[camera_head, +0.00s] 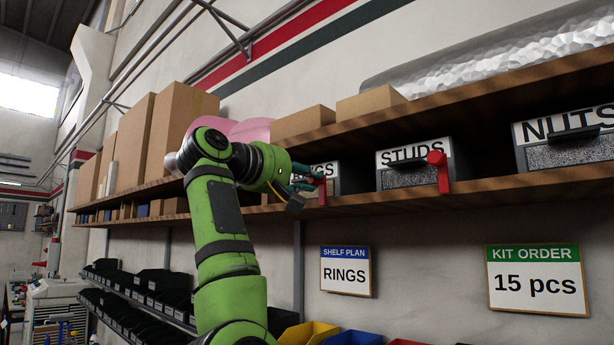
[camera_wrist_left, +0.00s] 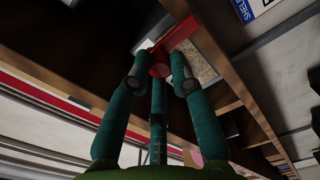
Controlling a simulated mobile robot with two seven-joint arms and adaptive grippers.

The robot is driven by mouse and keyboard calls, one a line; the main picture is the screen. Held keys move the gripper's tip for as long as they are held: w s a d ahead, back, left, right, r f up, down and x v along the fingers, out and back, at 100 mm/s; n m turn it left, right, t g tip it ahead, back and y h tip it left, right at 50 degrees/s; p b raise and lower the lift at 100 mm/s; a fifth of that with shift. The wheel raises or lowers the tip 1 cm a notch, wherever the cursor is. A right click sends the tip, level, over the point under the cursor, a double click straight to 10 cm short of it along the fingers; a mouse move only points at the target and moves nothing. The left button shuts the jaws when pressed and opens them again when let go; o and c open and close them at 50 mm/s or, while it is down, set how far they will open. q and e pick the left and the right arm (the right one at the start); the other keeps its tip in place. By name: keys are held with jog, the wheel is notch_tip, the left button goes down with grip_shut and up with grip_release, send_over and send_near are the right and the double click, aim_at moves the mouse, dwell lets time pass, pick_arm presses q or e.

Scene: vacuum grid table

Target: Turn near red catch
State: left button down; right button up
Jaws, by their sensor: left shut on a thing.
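A red catch (camera_head: 323,192) hangs at the front of the bin (camera_head: 331,170) whose label partly reads "RINGS". My left gripper (camera_head: 311,180) reaches it from the left, its teal fingers shut on the catch. In the left wrist view the red catch (camera_wrist_left: 162,62) lies between the fingertips of my left gripper (camera_wrist_left: 160,84). The fingers and wrist cover part of the label and catch in the head view. A second red catch (camera_head: 439,172) stands upright in front of the "STUDS" bin (camera_head: 400,172). My right gripper is not in view.
The bins stand on a wooden shelf (camera_head: 460,198), with a "NUTS" bin (camera_head: 570,152) at right. An upper shelf (camera_head: 480,104) with boxes runs close above. A "RINGS" sign (camera_head: 346,274) and a "15 pcs" sign (camera_head: 536,284) hang below. Coloured bins stand lower down.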

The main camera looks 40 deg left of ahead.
pick_arm(q)
jog(key=shift+a+r+n, duration=0.1)
jog(key=shift+r+n, duration=0.05)
jog(key=shift+n, duration=0.15)
jog(key=c, duration=1.1)
grip_release()
jog(key=s+a, duration=0.1)
jog(key=s, duration=1.1)
jog(key=shift+w, duration=0.1)
